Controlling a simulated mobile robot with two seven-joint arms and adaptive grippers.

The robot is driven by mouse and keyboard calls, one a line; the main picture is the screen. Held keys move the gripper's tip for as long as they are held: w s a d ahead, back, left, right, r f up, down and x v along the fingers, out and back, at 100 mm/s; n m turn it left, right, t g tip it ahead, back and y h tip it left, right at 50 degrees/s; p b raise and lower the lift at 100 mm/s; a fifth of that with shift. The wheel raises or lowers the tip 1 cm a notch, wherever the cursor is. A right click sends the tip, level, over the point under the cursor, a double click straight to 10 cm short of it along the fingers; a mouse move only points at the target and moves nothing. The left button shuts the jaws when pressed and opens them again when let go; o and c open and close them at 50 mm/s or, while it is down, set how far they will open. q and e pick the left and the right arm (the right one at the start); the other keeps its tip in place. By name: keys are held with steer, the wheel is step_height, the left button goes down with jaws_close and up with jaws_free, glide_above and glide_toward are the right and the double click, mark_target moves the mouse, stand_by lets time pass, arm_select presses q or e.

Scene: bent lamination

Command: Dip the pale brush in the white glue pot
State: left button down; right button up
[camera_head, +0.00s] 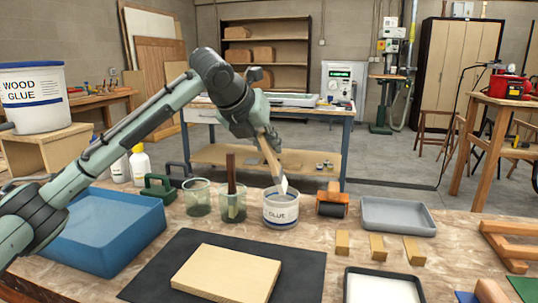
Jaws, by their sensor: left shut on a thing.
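The pale brush (269,157) is a light wooden handle with a whitish tip that points down. My left gripper (262,134) is shut on the brush near its upper end and holds it tilted. The white glue pot (280,212) is a small round pot marked GLUE with a dark band, standing on the workbench. The brush tip is at the pot's mouth in this view; I cannot tell whether it touches the glue. The gripper is above the pot. My right gripper is not in view.
Two clear green cups (198,199) stand left of the pot, one holding a dark-handled brush (231,174). A roller (332,202) and grey tray (398,216) are to the right. A wooden board (227,272) lies on a black mat (182,250) in front. A blue bin (108,238) sits left.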

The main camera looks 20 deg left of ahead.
arm_select(q)
steer(key=shift+r, duration=2.05)
